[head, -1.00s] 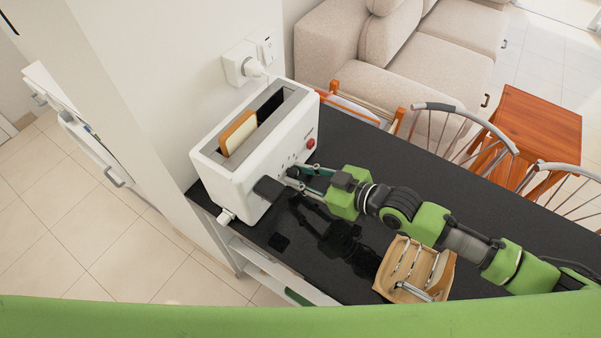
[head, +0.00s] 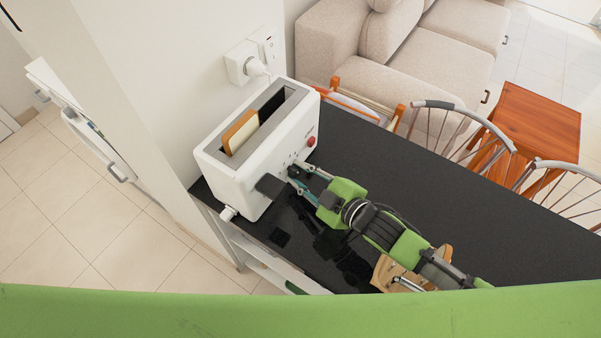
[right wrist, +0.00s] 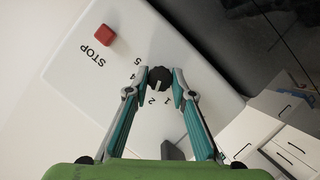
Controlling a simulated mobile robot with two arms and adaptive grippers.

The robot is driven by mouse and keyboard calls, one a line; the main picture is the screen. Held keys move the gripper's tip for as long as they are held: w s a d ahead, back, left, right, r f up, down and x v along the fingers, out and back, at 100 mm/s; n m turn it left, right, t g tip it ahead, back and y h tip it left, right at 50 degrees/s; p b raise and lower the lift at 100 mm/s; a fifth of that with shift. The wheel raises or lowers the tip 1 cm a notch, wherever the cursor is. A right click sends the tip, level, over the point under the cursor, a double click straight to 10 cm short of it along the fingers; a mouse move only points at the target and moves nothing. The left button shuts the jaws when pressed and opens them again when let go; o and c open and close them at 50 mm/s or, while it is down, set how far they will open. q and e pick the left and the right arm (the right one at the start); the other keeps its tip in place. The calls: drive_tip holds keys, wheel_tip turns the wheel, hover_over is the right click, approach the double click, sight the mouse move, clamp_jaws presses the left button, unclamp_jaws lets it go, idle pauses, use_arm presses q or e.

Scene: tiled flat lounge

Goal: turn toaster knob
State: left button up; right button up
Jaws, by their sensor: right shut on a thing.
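The white toaster (head: 238,180) stands on the black counter against the wall, with a slice of bread (head: 240,133) in one slot. Its black round knob (right wrist: 160,78) shows in the right wrist view, ringed by printed numbers. The white mark on the knob points roughly toward the 2 side. My right gripper (head: 299,177) is at the toaster's front face, and in the right wrist view its fingertips (right wrist: 160,84) are closed around the knob's sides. The red stop button (right wrist: 104,35) is clear of the fingers. My left gripper is out of view.
A dark lever (head: 270,186) sticks out of the toaster beside my gripper. A wooden rack (head: 386,274) is on the counter, partly behind my right arm. The counter (head: 420,180) is bare to the right. Chairs and a sofa are beyond it.

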idle(0.4)
drive_tip(key=o, duration=1.1)
drive_tip(key=v, duration=1.2)
